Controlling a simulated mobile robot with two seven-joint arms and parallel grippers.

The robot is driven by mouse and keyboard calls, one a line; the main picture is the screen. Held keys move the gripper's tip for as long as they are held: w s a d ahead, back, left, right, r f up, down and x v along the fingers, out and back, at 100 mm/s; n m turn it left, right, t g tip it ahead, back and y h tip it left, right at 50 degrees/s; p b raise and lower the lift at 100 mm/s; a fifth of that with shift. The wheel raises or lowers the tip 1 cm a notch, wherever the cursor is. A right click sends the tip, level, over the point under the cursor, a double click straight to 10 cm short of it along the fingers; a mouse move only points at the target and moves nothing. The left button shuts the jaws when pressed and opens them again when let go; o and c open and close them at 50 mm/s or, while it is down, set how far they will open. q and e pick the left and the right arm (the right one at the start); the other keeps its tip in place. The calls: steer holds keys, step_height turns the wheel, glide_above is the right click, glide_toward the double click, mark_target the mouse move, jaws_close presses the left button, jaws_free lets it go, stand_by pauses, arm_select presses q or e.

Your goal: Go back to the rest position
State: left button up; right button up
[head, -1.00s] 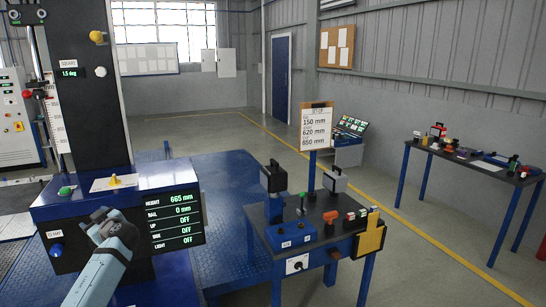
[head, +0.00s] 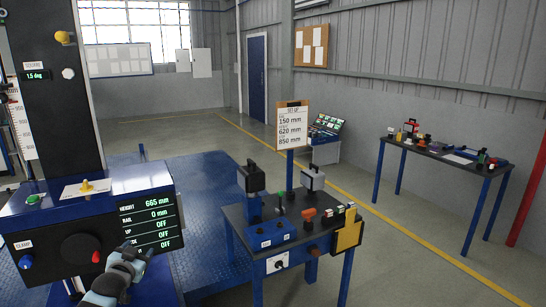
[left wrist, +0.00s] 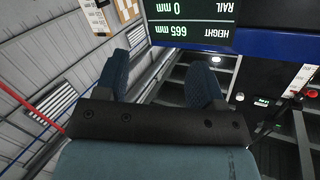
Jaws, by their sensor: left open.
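My left gripper (head: 128,256) is in the lower left of the head view, in front of the blue tester console (head: 95,207) and just below its display (head: 148,222). In the left wrist view its two fingers (left wrist: 168,72) are apart with nothing between them. The display (left wrist: 200,22) shows at the top of that view, upside down; it reads height 665 mm and rail 0 mm. My right gripper is not in view.
A small dark table (head: 275,257) with a blue switch box (head: 272,234) and several tools stands right of the console. A setup sign (head: 291,128) rises behind it. A second table (head: 440,152) is at the far right. The floor between them is clear.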

arm_select(q)
steer(key=s+d+f+g+h, duration=0.2)
steer(key=s+d+f, duration=0.6)
steer(key=s+f, duration=0.4)
steer(key=s+d+f+g, duration=0.1)
steer(key=s+d+f, duration=0.2)
steer(key=s, duration=0.7)
steer(key=s+d+f+g+h, duration=0.1)
steer(key=s+d+f, duration=0.2)
steer(key=s, duration=0.8)
steer(key=s+d+f+g, duration=0.1)
steer(key=s+d+f, duration=0.2)
steer(key=s, duration=0.7)
steer(key=d, duration=0.2)
steer(key=shift+s+d+f+n+h, duration=0.25)
steer(key=shift+d+n+h, duration=0.05)
steer(key=shift+h, duration=0.1)
steer(key=shift+o, duration=0.5)
